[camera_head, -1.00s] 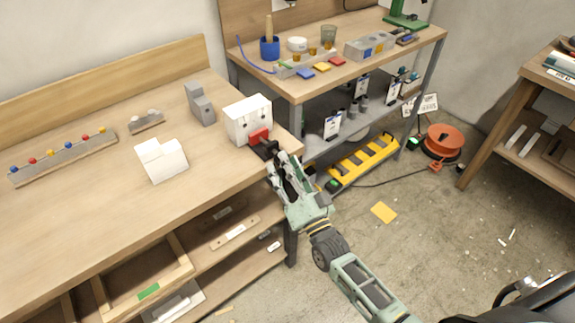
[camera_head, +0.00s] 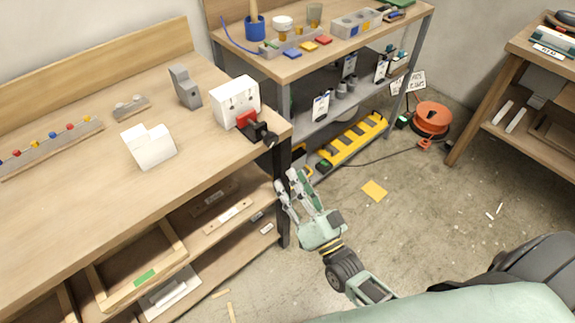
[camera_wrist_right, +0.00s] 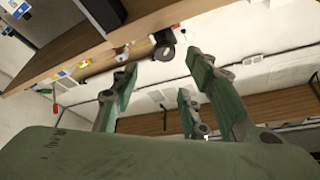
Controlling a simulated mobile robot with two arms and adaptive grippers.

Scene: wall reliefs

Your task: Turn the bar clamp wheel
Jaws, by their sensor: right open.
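The bar clamp (camera_head: 249,122) has a red part and a black part and sits against a white block (camera_head: 235,100) at the bench's right corner. Its dark end, which looks like the wheel (camera_head: 269,139), projects at the bench edge. A dark round end, probably the same wheel, shows in the right wrist view (camera_wrist_right: 165,52). My right gripper (camera_head: 291,182) is open and empty, below and just right of the clamp, apart from it. Its spread fingers show in the right wrist view (camera_wrist_right: 158,76). My left gripper is out of view.
The wooden bench (camera_head: 75,200) carries a white angled block (camera_head: 148,147), a grey block (camera_head: 186,88) and a bead rail (camera_head: 50,147). A shelf unit (camera_head: 292,68) stands behind. A yellow tool (camera_head: 352,138) and an orange reel (camera_head: 431,119) lie beyond. Floor right of my gripper is open.

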